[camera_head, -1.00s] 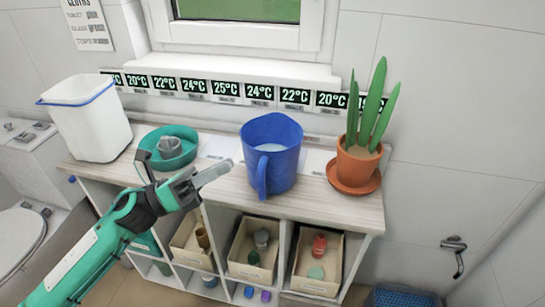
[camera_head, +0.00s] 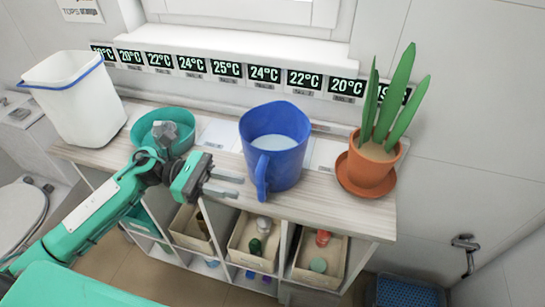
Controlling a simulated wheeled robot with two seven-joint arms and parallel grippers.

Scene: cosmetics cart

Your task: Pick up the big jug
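The big blue jug (camera_head: 283,163) stands upright on the wooden top of the cart (camera_head: 330,205). Its handle faces the front left, and pale contents show inside. My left gripper (camera_head: 226,183) is just left of the jug's handle (camera_head: 262,176), at about the height of the cart top. Its two fingers point right toward the handle with a gap between them, and nothing is held. The fingers appear apart from the handle. My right gripper is not in view.
A teal bowl (camera_head: 184,142) with a grey item stands behind my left arm. A white bin (camera_head: 85,115) is at the far left. A potted plant (camera_head: 372,165) on an orange saucer stands right of the jug. Cubbies below hold cream boxes (camera_head: 297,265).

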